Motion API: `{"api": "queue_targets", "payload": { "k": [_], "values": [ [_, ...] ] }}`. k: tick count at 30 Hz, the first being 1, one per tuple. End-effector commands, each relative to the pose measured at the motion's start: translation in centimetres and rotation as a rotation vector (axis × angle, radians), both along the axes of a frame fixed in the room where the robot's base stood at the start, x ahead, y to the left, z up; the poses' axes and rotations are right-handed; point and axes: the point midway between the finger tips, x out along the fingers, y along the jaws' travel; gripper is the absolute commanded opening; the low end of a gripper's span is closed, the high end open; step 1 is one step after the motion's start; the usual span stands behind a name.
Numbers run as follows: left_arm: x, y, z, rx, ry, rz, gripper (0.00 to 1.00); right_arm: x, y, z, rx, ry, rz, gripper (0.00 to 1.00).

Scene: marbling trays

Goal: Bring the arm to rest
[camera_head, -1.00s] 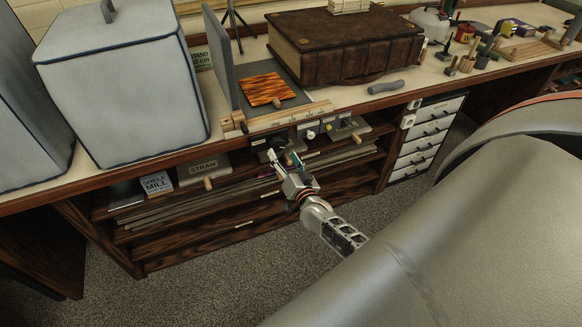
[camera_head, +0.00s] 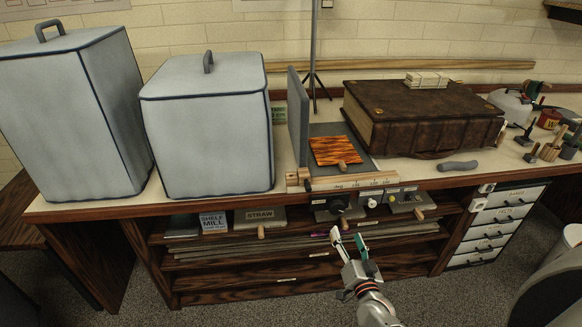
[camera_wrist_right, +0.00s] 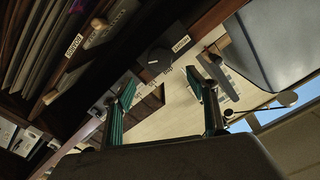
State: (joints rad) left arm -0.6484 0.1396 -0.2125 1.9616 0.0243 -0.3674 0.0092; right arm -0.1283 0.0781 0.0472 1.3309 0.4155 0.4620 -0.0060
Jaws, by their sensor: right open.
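My right gripper (camera_head: 350,241) is open and empty in the head view, in front of the bench's lower shelves and below the worktop edge. In the right wrist view its two fingers (camera_wrist_right: 165,102) stand apart with nothing between them, and a dark knob and bench parts show beyond. My left gripper is not in view.
The bench worktop (camera_head: 105,210) carries two grey covered boxes (camera_head: 205,130) (camera_head: 70,120), an orange patterned tile (camera_head: 335,150) and a large brown book (camera_head: 425,120). Shelves with labelled boards lie beneath. White drawers (camera_head: 495,228) stand at right. Carpet in front is clear.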

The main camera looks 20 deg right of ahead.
Motion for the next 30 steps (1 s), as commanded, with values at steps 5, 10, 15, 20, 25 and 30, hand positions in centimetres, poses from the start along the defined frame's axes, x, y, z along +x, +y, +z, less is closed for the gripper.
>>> {"api": "queue_targets", "payload": {
  "k": [5, 10, 15, 20, 25, 30],
  "values": [
    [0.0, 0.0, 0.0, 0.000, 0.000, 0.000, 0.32, -0.6, 1.0, -0.4, -0.024, 0.023, 0.031, 0.58],
    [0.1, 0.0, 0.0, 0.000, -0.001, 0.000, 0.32, -4.6, 7.2, -2.3, -0.176, 0.169, 0.211, 0.58],
    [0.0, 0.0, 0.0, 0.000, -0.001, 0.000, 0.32, -12.0, 14.5, -4.5, -0.396, 0.363, 0.435, 0.58],
    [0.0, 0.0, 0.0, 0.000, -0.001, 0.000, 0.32, -18.3, 18.4, -5.3, -0.564, 0.501, 0.577, 0.58],
    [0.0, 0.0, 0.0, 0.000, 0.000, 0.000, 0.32, -21.5, 19.8, -5.3, -0.650, 0.569, 0.638, 0.58],
    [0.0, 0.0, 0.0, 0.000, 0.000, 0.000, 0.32, -21.7, 19.9, -5.3, -0.659, 0.575, 0.643, 0.58]
  ]
}}
